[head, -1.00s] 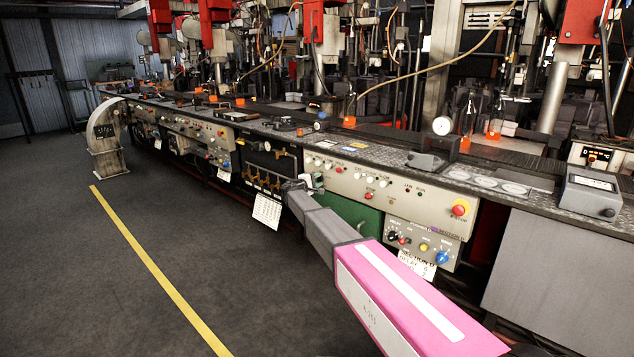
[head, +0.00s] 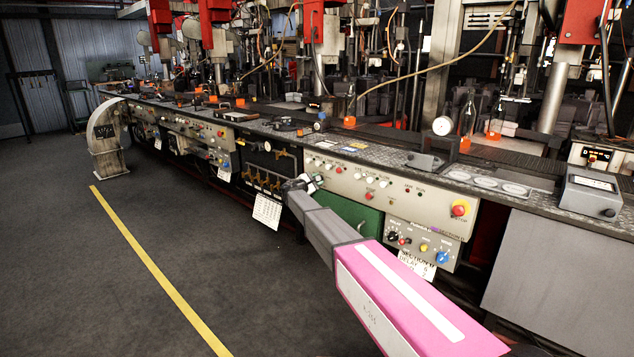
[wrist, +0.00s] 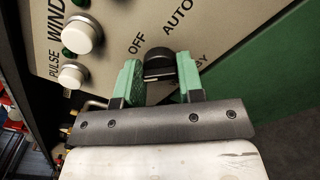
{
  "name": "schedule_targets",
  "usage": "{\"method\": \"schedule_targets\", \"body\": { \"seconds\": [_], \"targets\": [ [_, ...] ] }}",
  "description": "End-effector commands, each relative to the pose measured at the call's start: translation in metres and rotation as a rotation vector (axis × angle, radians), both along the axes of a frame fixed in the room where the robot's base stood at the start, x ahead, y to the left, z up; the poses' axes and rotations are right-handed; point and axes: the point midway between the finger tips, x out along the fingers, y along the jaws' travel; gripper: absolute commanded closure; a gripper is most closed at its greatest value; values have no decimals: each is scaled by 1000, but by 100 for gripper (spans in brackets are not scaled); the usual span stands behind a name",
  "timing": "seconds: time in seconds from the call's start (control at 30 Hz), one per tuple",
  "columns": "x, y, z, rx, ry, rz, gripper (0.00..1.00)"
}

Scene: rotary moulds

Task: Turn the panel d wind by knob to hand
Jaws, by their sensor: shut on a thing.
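The black knob (wrist: 158,64) sits on the beige panel (wrist: 112,38) between the printed words OFF and AUTO; another word, ending in BY, is partly hidden. My gripper (wrist: 160,82) has its two green fingers on either side of the knob, shut on it. The knob's pointer and lower side are partly hidden, so I cannot tell its exact setting. In the head view my gripper (head: 312,182) is at the left end of the beige panel (head: 385,190), and the knob there is hidden.
White push buttons (wrist: 82,35) lie left of the knob, near the words WIND and PULSE. A green panel (head: 352,213) is below. A red emergency button (head: 460,209) is farther right. A hanging paper sheet (head: 267,211) is at left. The floor is open.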

Motion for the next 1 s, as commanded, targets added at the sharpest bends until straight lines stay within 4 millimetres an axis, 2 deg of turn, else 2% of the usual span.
{"method": "schedule_targets", "body": {
  "seconds": [0.37,0.4,0.47,0.5,0.83,1.0],
  "targets": [
    [-1,1,-1,-4,6,2,88],
    [-1,1,-1,-4,6,2,62],
    [-1,1,-1,-4,6,2,42],
    [-1,1,-1,-4,6,2,39],
    [-2,1,0,-4,4,1,39],
    [-12,9,0,-3,4,2,39]
  ]
}}
